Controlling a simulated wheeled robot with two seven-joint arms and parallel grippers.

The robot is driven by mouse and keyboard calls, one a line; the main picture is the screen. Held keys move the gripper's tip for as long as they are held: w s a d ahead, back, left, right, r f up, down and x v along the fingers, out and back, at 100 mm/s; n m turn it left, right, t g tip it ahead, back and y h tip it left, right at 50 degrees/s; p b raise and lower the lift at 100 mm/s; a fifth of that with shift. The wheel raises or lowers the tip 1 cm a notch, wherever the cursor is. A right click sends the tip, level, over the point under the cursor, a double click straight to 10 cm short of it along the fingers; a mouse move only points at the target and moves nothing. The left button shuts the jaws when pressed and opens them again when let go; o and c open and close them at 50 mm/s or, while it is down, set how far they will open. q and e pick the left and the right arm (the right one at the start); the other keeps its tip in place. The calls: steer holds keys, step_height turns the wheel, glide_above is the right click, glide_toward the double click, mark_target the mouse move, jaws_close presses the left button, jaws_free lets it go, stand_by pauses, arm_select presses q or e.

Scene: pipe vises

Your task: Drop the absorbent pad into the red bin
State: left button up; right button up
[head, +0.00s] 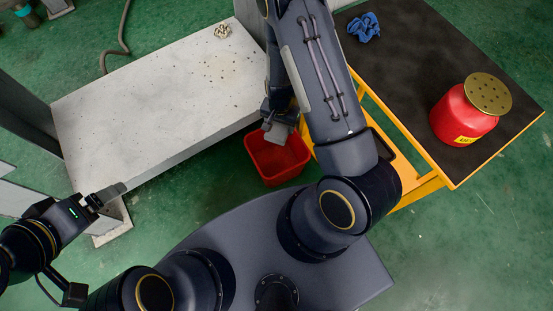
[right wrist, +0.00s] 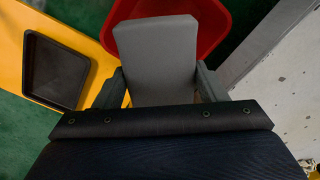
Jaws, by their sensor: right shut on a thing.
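The absorbent pad (right wrist: 157,58) is a flat grey slab. In the right wrist view it sits between the two fingers of my right gripper (right wrist: 157,88), with the red bin (right wrist: 215,20) behind it. In the head view my right gripper (head: 271,117) is shut on the pad (head: 277,133), over the far part of the open red bin (head: 275,180) on the floor. The visible part of the bin's inside looks empty. My left gripper (head: 108,195) is by the bench's near left corner; its finger gap is unclear.
A pale speckled bench (head: 150,95) lies left of the bin, with a small crumpled item (head: 222,31) on it. Right is a yellow cart (head: 405,165) with a black top, bearing a blue cloth (head: 364,27) and a red can (head: 462,115) with a perforated brass lid.

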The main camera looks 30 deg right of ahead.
arm_select(q)
step_height(320, 180, down, 9)
steer(key=b, duration=0.7)
arm_select(e)
step_height(320, 180, down, 10)
steer(key=m, duration=0.1)
steer(key=shift+d+f+m, duration=0.2)
steer(key=shift+d+m, duration=0.1)
steer(key=shift+d, duration=0.05)
steer(key=o, duration=0.9)
steer(key=shift+o, duration=0.2)
step_height(320, 180, up, 7)
steer(key=p, duration=0.3)
arm_select(q)
step_height(320, 180, up, 4)
steer(key=shift+f, duration=0.2)
arm_select(e)
steer(key=shift+r, duration=0.45)
